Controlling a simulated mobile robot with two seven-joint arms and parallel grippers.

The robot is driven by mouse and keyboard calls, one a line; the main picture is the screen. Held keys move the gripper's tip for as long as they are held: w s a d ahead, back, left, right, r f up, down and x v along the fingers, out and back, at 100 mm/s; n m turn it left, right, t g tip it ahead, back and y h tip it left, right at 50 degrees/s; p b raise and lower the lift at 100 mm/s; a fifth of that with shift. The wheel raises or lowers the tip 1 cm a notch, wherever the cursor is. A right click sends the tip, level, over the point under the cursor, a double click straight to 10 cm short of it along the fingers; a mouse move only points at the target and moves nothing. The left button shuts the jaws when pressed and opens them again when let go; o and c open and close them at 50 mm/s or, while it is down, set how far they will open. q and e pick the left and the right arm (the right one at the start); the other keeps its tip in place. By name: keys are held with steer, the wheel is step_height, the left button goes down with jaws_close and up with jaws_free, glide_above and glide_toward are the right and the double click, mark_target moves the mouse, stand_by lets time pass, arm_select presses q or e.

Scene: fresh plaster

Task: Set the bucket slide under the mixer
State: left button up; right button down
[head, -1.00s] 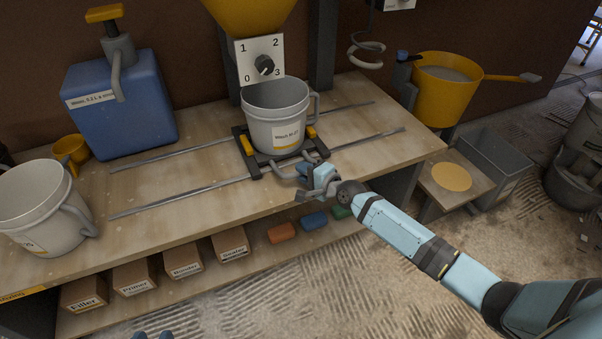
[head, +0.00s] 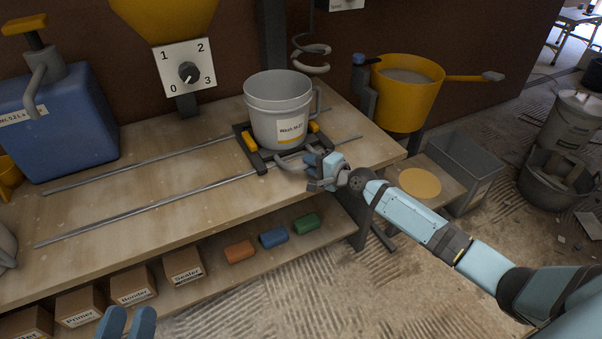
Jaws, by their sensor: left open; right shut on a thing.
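The bucket slide (head: 258,161) is a dark carriage with yellow blocks on two metal rails. A grey-white bucket (head: 262,121) stands upright on it. The mixer's grey spiral (head: 312,50) hangs above the bench, up and slightly right of the bucket; its upper part is cut off. The bucket appears left of the spiral, not centred under it. My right gripper (head: 316,172) is shut on the slide's grey front handle, which it partly hides. My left gripper (head: 126,322) is open and empty at the bottom edge, in front of the lower shelf; only its fingertips show.
The yellow hopper (head: 165,18) with a dial panel (head: 186,70) is left of the bucket. A blue canister (head: 62,125) stands at far left. A yellow tub (head: 405,98) is beyond the bench's right end. The rails (head: 150,209) left of the slide are clear.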

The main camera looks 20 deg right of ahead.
steer(key=d+b, duration=0.1)
steer(key=d, duration=0.1)
steer(key=d+b, duration=0.1)
steer(key=shift+d+f, duration=0.35)
steer(key=d+b, duration=0.2)
steer(key=d, duration=0.1)
steer(key=d+b, duration=0.3)
steer(key=shift+w+d+r, duration=0.1)
steer(key=shift+w+r, duration=0.05)
steer(key=shift+d+r+b, duration=0.1)
steer(key=shift+d+b, duration=0.2)
steer(key=shift+d, duration=0.2)
arm_select(q)
step_height(320, 180, down, 8)
steer(key=d+m+g+h, duration=0.1)
steer(key=d+g, duration=0.1)
steer(key=shift+d+r+g, duration=0.15)
steer(key=shift+d+g, duration=0.1)
steer(key=shift+g, duration=0.15)
arm_select(e)
steer(key=shift+d+r, duration=0.1)
steer(key=shift+r, duration=0.05)
steer(key=shift+w, duration=0.1)
steer(key=c, duration=1.1)
jaws_free()
steer(key=shift+d, duration=0.2)
arm_select(q)
steer(key=shift+d, duration=0.1)
arm_select(e)
steer(key=shift+a, duration=0.1)
